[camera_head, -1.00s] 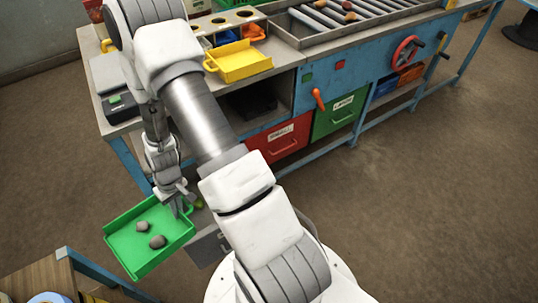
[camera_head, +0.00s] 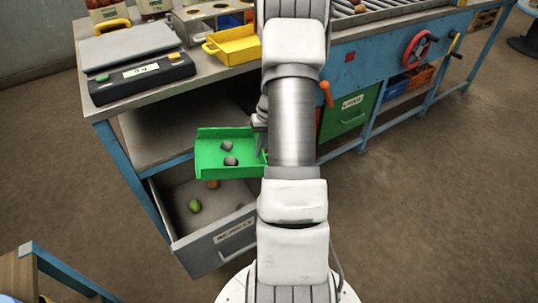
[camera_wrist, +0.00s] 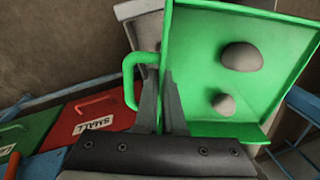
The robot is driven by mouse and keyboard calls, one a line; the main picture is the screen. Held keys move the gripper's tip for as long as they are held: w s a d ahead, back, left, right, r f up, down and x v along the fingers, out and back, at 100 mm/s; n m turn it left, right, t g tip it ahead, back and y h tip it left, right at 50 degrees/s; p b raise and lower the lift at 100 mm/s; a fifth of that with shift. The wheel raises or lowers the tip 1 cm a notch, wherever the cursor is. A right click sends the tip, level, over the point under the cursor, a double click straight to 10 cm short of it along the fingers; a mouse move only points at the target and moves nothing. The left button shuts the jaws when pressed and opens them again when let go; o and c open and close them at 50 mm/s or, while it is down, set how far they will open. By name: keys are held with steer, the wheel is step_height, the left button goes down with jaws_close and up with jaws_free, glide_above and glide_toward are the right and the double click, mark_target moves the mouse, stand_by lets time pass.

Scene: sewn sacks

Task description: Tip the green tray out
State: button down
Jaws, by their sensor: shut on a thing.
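The green tray (camera_head: 208,148) is held in the air with two grey stones (camera_head: 231,161) lying in it, near its middle. In the head view it looks roughly level, above the open grey drawer. My gripper (camera_head: 261,136) is shut at the tray's right side, partly hidden by my arm. In the wrist view the green tray (camera_wrist: 197,40) fills the right half, with both stones (camera_wrist: 241,56) showing. The two fingers of my gripper (camera_wrist: 163,90) are close together at the tray's handle side; the exact grip is partly hidden.
The open grey drawer (camera_head: 206,241) holds a green round thing (camera_head: 195,206) and an orange-brown one (camera_head: 213,184). The bench carries a scale (camera_head: 138,70) and a yellow tray (camera_head: 232,45). A wooden table corner (camera_head: 18,278) is at lower left.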

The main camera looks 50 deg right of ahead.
steer(key=shift+r+g+h+p, duration=1.4)
steer(key=shift+r+h+p, duration=0.7)
steer(key=shift+r, duration=0.45)
steer(key=w+a+r+g+h+p, duration=0.2)
steer(key=w+a+r+g+h, duration=0.4)
steer(key=a, duration=0.5)
step_height(320, 180, up, 3)
steer(key=w+h, duration=0.2)
steer(key=h, duration=0.1)
steer(key=shift+w+a+f+m, duration=0.15)
steer(key=shift+w+a+m, duration=0.05)
steer(key=shift+w+m, duration=0.1)
